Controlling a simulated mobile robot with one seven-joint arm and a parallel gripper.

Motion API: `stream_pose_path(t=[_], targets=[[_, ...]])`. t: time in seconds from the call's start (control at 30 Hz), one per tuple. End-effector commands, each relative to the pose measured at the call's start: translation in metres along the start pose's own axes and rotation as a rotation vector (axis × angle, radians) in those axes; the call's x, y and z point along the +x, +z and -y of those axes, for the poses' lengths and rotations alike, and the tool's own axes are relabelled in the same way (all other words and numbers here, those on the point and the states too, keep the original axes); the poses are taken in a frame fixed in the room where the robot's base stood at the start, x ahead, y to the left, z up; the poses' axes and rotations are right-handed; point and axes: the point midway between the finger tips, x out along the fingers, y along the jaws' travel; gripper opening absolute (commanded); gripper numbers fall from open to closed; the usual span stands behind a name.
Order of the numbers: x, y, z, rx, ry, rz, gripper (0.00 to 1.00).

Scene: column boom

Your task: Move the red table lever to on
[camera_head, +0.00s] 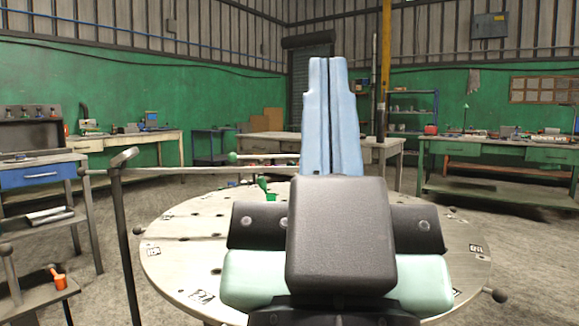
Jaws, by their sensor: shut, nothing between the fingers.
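I cannot make out a red lever for certain. A round light table (185,255) with holes and printed markers fills the middle, partly hidden by my own arm and body parts. A small orange-red piece (59,281) stands on a low bench at the lower left; I cannot tell whether it is a lever. A small green piece (264,184) shows at the far side of the round table, left of my arm. My gripper is not in view.
A green workbench (500,160) stands at the back right. Floor between is open.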

Motion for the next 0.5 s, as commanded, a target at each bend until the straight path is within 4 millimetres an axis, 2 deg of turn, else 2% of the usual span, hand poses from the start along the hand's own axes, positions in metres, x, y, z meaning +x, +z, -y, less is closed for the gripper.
stream_pose_path(t=[0.17,0.27,0.5], targets=[[0.019,-0.018,0.0,0.0,0.0,0.0,0.0],[0.038,-0.036,0.0,0.0,0.0,0.0,0.0],[0.096,-0.091,0.0,0.0,-0.001,-0.001,0.0]])
